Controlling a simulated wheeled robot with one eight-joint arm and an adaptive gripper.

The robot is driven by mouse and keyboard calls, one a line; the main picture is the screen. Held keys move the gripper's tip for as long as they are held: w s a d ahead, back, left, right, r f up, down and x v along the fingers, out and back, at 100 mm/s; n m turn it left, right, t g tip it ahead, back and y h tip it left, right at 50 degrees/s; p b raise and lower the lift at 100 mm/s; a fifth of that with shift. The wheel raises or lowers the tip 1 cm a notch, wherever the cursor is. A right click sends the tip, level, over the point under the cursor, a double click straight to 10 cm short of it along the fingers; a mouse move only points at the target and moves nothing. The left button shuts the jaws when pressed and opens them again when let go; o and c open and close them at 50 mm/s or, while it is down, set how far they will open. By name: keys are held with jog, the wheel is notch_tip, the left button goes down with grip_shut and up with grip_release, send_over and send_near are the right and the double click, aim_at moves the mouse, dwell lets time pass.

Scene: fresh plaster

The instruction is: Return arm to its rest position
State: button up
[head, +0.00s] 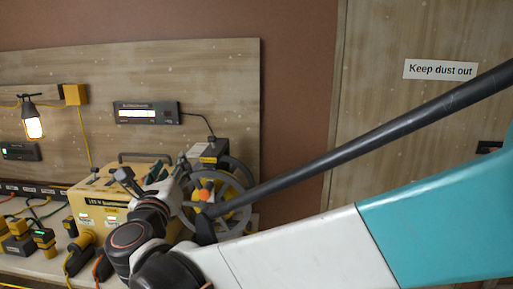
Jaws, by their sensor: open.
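My arm crosses the picture from the right edge, with a teal and white link and dark joints. My gripper (153,174) is at the far end of the arm, small and partly blended with the things behind it. Its fingers look apart, and I see nothing held between them. It is in front of or over a yellow box (95,205) with lit green displays; I cannot tell whether they touch. A grey spoked wheel (243,200) with an orange hub is just right of the gripper, partly hidden by my arm.
The bench (45,265) holds several yellow-and-black plugs (18,243) and cables at left. A lit display (147,113) and a hanging lamp (33,125) are on the wooden back panel. A dark rod (370,134) runs diagonally across the view. A "Keep dust out" sign (440,70) hangs at right.

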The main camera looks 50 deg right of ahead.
jog(key=w+a+r+n+t+y, duration=0.1)
jog(key=a+n+t+y, duration=0.2)
jog(key=a+n+y, duration=0.5)
jog(key=a+r+n+t+y, duration=0.2)
jog(key=a+n+y, duration=0.1)
jog(key=n, duration=0.8)
jog(key=s+a+f+n+g+y, duration=0.25)
jog(key=a+f+n+y, duration=0.2)
jog(key=n, duration=0.35)
jog(key=s+d+f+n+g+h, duration=0.1)
jog(key=s+d+f+n+g, duration=0.1)
jog(key=s+f+n+g, duration=0.3)
jog(key=s+d+f+n+g+h, duration=0.1)
jog(key=s+d+f+n+g, duration=0.2)
jog(key=s+f+n, duration=0.5)
jog(key=s+f+g, duration=0.1)
jog(key=s+f, duration=0.2)
jog(key=f, duration=0.2)
jog(key=shift+f+n+g+h, duration=0.15)
jog(key=shift+n+g+h, duration=0.15)
jog(key=shift+g+h, duration=0.05)
